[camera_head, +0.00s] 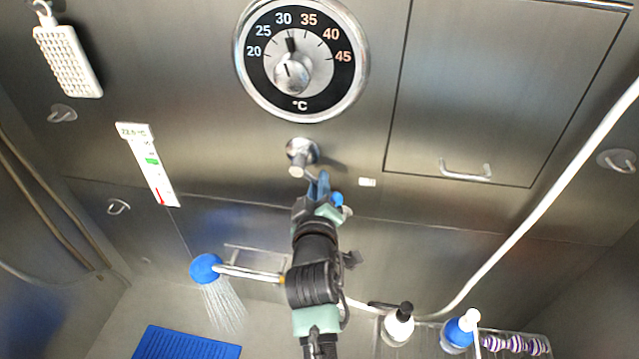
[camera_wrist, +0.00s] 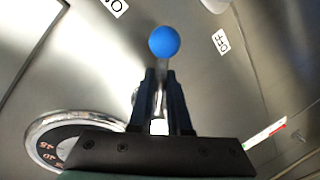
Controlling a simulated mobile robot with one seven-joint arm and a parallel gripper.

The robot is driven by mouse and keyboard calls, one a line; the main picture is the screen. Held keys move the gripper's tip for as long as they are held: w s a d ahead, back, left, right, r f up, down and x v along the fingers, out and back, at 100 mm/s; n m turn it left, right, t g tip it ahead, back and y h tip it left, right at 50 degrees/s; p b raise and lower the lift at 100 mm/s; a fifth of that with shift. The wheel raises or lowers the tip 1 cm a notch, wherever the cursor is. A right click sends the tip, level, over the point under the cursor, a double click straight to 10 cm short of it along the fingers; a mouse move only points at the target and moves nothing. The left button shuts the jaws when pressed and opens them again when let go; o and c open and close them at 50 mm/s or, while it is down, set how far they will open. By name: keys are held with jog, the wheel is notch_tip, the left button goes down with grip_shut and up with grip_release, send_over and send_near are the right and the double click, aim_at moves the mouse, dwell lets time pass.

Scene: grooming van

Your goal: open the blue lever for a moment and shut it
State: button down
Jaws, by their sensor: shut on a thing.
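The blue lever has a round blue knob (camera_wrist: 164,41) on a metal stem, joined to a chrome valve (camera_head: 302,152) on the steel wall. My gripper (camera_wrist: 160,75) is shut on the stem just below the knob. In the head view my gripper (camera_head: 322,185) covers most of the lever, and only part of the blue knob (camera_head: 337,199) shows. In the wrist view an OFF label (camera_wrist: 221,42) is right of the knob and a partly cropped ON label (camera_wrist: 115,6) is to its upper left. Water sprays down from the blue shower head (camera_head: 206,268).
A temperature dial (camera_head: 300,60) sits above the valve, its pointer near 30. A cabinet door with a handle (camera_head: 465,171) is at the right. Bottles (camera_head: 398,325) stand on a rack below right. A blue mat (camera_head: 188,343) lies below the spray. A pale hose crosses the right side.

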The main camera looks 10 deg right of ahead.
jog(key=c, duration=0.9)
grip_release()
jog(key=shift+o, duration=0.2)
jog(key=b+v, duration=0.3)
jog(key=v, duration=1)
jog(key=shift+b, duration=0.3)
jog(key=shift+f, duration=0.1)
dwell(0.9)
